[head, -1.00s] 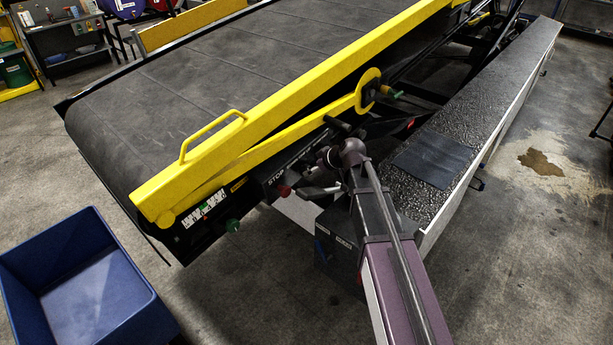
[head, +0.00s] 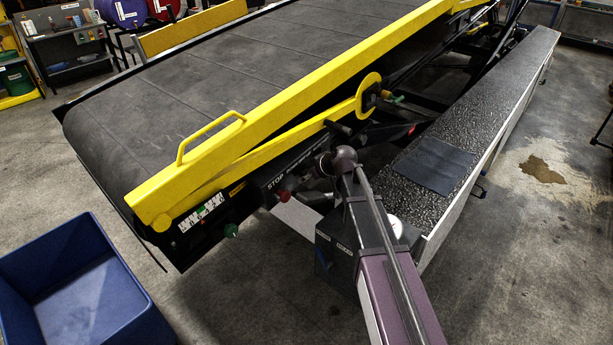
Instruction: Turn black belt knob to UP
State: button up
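The belt loader's control panel (head: 300,167) is a dark strip under the yellow side rail, with "STOP" lettering and a red button (head: 283,195) at its lower left end. I cannot make out the black belt knob; the panel's right part is small, dark and partly behind my arm. My gripper (head: 318,197) is beyond my purple wrist, close to the panel and right of the red button. It is dark and partly hidden, so its fingers and any contact do not show clearly.
A yellow rail (head: 290,90) with a handle runs above the panel. A green knob (head: 231,230) sticks out at lower left. A dark box (head: 335,248) stands under my arm, beside the long textured-top ledge (head: 480,125). A blue bin (head: 90,290) stands at lower left on open floor.

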jog(key=c, duration=0.5)
jog(key=shift+a, duration=0.2)
jog(key=shift+c, duration=0.2)
jog(key=shift+d, duration=0.15)
jog(key=shift+g+y, duration=0.3)
jog(key=shift+w+d+f+m+g+y+b, duration=0.1)
jog(key=shift+m+g+y+b, duration=0.25)
jog(key=shift+m+g+y, duration=0.15)
jog(key=shift+w+d+f+m+g+y+b, duration=0.1)
jog(key=shift+m+g+y+b, duration=0.3)
jog(key=shift+g, duration=0.2)
jog(key=shift+m+g+y+b, duration=0.7)
jog(key=shift+y+b, duration=0.2)
jog(key=shift+s+m+g+y+b, duration=0.1)
jog(key=shift+m+g+y+b, duration=0.3)
jog(key=shift+b, duration=0.05)
jog(key=shift+r, duration=0.1)
